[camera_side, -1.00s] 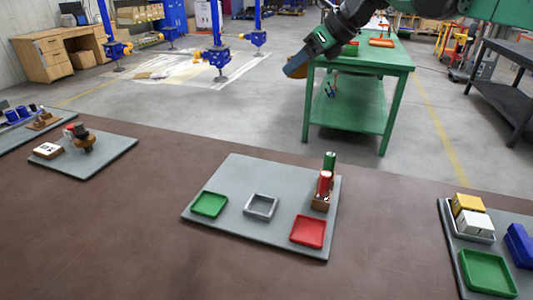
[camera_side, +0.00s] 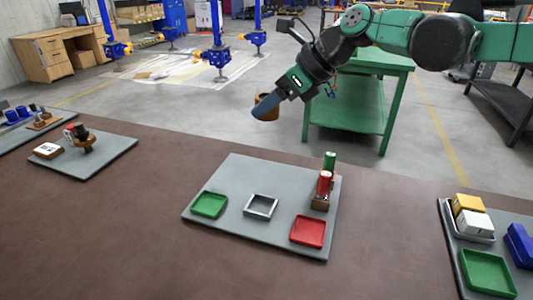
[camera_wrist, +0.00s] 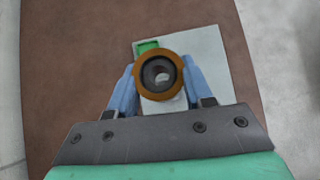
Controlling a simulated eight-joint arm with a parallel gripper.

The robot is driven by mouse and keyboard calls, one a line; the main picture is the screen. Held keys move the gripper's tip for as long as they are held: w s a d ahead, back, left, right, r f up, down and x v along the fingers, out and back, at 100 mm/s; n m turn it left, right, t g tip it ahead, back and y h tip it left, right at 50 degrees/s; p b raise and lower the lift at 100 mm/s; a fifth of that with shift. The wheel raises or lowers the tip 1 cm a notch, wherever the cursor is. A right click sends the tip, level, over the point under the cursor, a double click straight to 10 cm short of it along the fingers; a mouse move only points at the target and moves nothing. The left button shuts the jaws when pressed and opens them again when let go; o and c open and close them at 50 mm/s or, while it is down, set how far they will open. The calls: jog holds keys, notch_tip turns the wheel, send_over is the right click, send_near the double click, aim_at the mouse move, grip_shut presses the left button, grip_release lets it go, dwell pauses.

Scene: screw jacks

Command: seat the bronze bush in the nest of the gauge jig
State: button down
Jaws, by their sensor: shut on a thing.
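My gripper (camera_side: 264,109) is high in the air behind and above the middle grey board (camera_side: 238,178), tilted downward. Its blue fingers are shut on the bronze bush (camera_wrist: 158,98), a brown ring with a dark inner sleeve and a hole. The bush also shows in the side view (camera_side: 273,98), partly hidden by a finger. An open grey square frame (camera_side: 261,213), which looks like the nest of the gauge jig, lies on the middle board, well apart from the bush. In the wrist view the bush covers part of the board (camera_wrist: 208,55).
On the middle board are a green tray (camera_side: 208,204), a red tray (camera_side: 308,231) and a brown holder with red (camera_side: 324,183) and green (camera_side: 329,160) cylinders. A left board (camera_side: 105,153) and a right board (camera_side: 450,235) carry other parts. Brown table between boards is clear.

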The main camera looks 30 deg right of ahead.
aim_at(254, 207)
jog(key=f, duration=0.7)
jog(key=a+f, duration=0.1)
jog(key=f, duration=1.2)
jog(key=shift+a+f, duration=0.15)
jog(key=shift+f, duration=0.2)
jog(key=shift+s+a+f, duration=0.1)
jog(key=shift+f, duration=0.4)
jog(key=shift+c, duration=1.7)
grip_release()
jog(key=shift+r, duration=0.6)
jog(key=v, duration=1.1)
jog(key=shift+d+r, duration=0.1)
jog(key=shift+d, duration=0.15)
jog(key=s+d+r+n+h, duration=0.2)
jog(key=s+d+n+h, duration=0.1)
jog(key=n, duration=1)
jog(key=s+d+r+n+h, duration=0.2)
jog(key=s+d+n, duration=0.4)
jog(key=n, duration=0.8)
jog(key=shift+s+t+h, duration=0.25)
jog(key=shift+t+h, duration=0.05)
jog(key=shift+h, duration=0.3)
